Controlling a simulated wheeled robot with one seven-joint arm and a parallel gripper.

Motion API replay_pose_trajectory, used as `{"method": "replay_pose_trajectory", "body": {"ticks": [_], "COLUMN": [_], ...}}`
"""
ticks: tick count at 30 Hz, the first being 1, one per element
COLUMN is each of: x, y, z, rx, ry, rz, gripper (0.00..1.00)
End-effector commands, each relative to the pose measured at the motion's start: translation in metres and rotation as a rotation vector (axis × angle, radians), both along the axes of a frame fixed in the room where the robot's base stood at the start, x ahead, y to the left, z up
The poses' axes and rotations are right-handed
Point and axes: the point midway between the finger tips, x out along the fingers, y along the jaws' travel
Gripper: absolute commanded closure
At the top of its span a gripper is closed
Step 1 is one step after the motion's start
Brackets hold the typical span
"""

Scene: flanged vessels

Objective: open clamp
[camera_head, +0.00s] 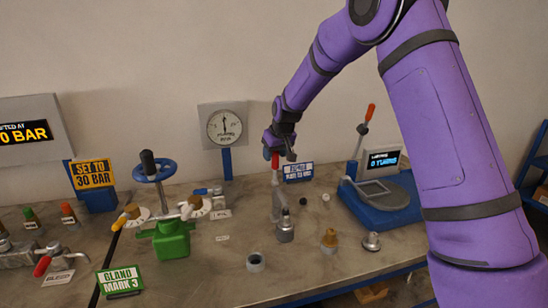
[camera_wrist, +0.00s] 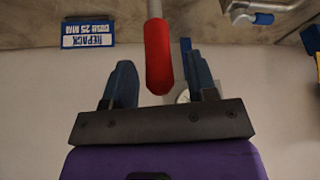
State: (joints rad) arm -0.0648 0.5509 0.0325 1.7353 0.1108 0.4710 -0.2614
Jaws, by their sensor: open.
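A grey clamp-like fixture (camera_head: 278,204) stands on the bench with an upright lever that ends in a red grip (camera_head: 275,161). My gripper (camera_head: 280,150) is at the top of this lever, pointing down. In the wrist view, the red grip (camera_wrist: 158,55) reaches between the two blue fingers of my open gripper (camera_wrist: 160,75). The lower part of the fixture is out of the wrist view.
A blue-based device (camera_head: 385,200) with an orange-tipped lever stands to the right. A green gland unit (camera_head: 172,240) with a blue handwheel is to the left. A dial gauge (camera_head: 224,125) is behind.

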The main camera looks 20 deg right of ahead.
Motion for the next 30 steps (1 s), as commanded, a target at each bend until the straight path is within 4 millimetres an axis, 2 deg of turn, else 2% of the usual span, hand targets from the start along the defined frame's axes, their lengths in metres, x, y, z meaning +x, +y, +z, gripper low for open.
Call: {"method": "replay_pose_trajectory", "body": {"ticks": [6, 15, 17, 22, 30], "x": [0.006, 0.007, 0.007, 0.007, 0.006], "y": [0.002, 0.002, 0.002, 0.002, 0.002], "z": [-0.015, -0.017, -0.017, -0.017, -0.017], "rx": [0.000, 0.000, 0.000, 0.000, -0.001], "ry": [0.000, 0.000, 0.000, 0.000, 0.011], "rz": [0.000, 0.000, 0.000, 0.000, 0.000], "gripper": [0.48, 0.48, 0.59, 0.98, 1.00]}}
